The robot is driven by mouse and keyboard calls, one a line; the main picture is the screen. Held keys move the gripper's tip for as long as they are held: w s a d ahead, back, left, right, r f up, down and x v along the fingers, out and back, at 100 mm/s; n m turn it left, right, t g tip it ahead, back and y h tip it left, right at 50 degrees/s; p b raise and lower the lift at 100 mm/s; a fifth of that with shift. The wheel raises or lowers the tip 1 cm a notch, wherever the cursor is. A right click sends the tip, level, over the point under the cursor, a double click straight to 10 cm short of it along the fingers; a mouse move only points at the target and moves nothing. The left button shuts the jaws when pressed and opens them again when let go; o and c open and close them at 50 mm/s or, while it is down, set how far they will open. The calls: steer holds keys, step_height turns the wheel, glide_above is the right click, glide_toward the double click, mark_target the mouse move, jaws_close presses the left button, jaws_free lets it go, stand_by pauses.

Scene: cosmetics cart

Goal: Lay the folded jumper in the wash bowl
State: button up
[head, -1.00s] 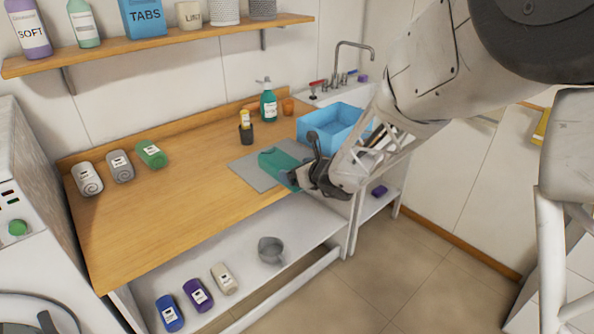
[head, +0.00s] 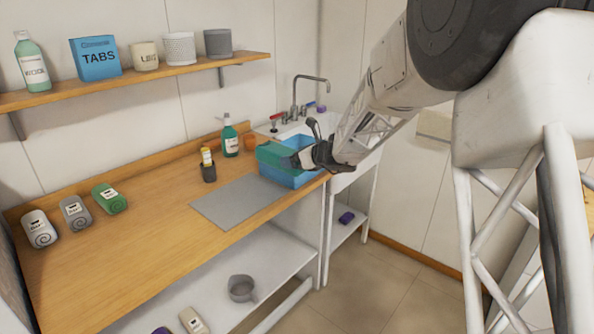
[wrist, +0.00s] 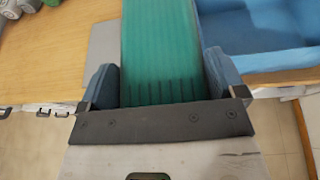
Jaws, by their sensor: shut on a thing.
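The folded jumper is teal green with a ribbed edge. In the wrist view the jumper (wrist: 160,50) lies between the two blue finger pads of my gripper (wrist: 162,85), which is shut on it. In the head view the jumper (head: 272,153) is held up at the near left side of the blue wash bowl (head: 292,178), overlapping its left rim. My gripper (head: 305,158) is in front of the bowl and hides part of it. The bowl also shows to the right of the jumper in the wrist view (wrist: 265,28). I cannot tell whether jumper and bowl touch.
A bare grey mat (head: 238,200) lies on the wooden counter left of the bowl. The tap (head: 295,100) rises behind the bowl.

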steer(key=w+d+r, duration=0.3)
steer(key=w+d, duration=0.2)
steer(key=d, duration=0.2)
steer(key=shift+r, duration=0.15)
steer(key=shift+w+d, duration=0.1)
steer(key=w+f, duration=0.1)
steer(key=w, duration=1.5)
steer(key=shift+a+f, duration=0.2)
steer(key=shift+a, duration=0.2)
steer(key=shift+f, duration=0.1)
steer(key=shift+s+f, duration=0.1)
steer(key=shift+f, duration=1.6)
steer(key=shift+f, duration=0.55)
